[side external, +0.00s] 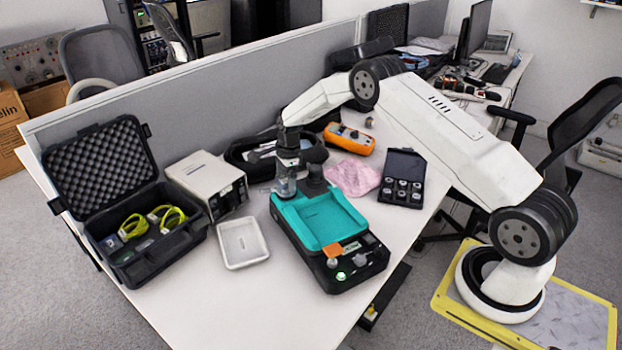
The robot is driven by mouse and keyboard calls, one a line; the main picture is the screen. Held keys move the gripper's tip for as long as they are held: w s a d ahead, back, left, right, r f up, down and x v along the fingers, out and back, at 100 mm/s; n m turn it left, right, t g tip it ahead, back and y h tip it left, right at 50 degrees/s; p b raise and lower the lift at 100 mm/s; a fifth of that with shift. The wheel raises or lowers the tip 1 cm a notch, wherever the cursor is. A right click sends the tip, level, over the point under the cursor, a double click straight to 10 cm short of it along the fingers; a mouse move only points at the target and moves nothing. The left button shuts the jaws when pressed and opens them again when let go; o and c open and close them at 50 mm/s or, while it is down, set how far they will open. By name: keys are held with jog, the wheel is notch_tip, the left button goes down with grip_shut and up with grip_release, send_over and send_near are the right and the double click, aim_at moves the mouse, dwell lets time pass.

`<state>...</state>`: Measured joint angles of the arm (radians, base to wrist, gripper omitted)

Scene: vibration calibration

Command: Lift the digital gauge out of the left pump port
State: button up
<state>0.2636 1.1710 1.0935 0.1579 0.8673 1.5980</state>
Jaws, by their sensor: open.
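The pump (346,262) is a black-bodied unit with a teal top tray on the white table. A dark round fitting (315,178) stands at the right of its far edge. My gripper (286,189) points down over the left end of that far edge, where the left port lies. Its jaws are open and low around that spot. The digital gauge cannot be made out clearly; my gripper covers the left port, and I cannot tell whether the jaws touch anything.
A white tray (262,262) and a beige instrument box (203,176) stand left of the pump. An open black case (165,268) holds yellow-green cables. Pink wrap (352,187), a black box of fittings (417,201) and an orange meter (349,140) lie right and behind. The front table is clear.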

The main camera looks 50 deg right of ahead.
aim_at(285, 178)
jog(key=c, duration=1.3)
jog(key=shift+o, duration=0.2)
jog(key=shift+r, duration=0.1)
jog(key=shift+r, duration=0.4)
notch_tip(285, 178, up, 2)
jog(key=shift+s+r, duration=0.1)
jog(key=shift+r, duration=0.15)
jog(key=s+a+r, duration=0.2)
jog(key=s+r, duration=0.7)
jog(key=s, duration=0.4)
jog(key=shift+s+a+r, duration=0.25)
jog(key=shift+a, duration=0.1)
